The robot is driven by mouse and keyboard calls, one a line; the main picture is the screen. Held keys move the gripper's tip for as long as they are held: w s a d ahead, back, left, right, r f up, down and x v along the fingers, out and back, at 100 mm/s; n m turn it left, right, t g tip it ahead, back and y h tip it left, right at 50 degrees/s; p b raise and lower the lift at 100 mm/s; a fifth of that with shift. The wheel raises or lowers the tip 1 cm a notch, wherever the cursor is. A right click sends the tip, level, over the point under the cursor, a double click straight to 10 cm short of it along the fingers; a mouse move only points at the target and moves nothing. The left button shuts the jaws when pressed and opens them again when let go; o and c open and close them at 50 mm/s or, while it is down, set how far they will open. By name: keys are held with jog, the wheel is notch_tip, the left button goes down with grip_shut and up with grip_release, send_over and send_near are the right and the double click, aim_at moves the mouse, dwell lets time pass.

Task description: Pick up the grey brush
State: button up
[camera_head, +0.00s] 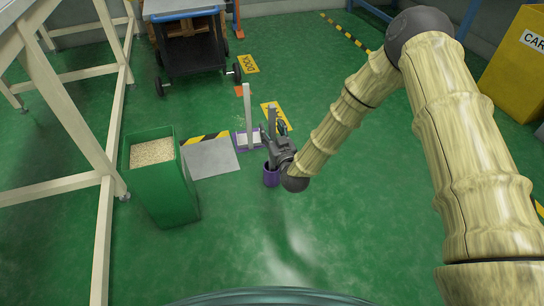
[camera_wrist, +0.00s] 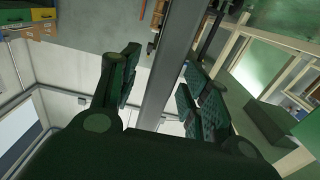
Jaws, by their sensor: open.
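My gripper (camera_head: 280,138) is in the middle of the head view, above and beside a small purple cup (camera_head: 271,178) on the floor. In the wrist view my gripper (camera_wrist: 160,78) is open, with its two fingers apart. A long grey bar (camera_wrist: 172,60), likely the grey brush's handle, runs slantwise between the fingers, with a gap on each side. In the head view a dark grey upright piece (camera_head: 272,121) shows beside my gripper, seemingly this same bar. Its lower end and any bristles are hidden.
A light grey post (camera_head: 247,108) stands on a purple-edged base (camera_head: 240,140) just left of my gripper. A green bin of grain (camera_head: 165,190) and a grey ramp (camera_head: 211,158) lie further left. A dark cart (camera_head: 193,52) stands behind. The front floor is clear.

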jog(key=shift+w, duration=0.15)
grip_shut()
jog(key=shift+r, duration=0.1)
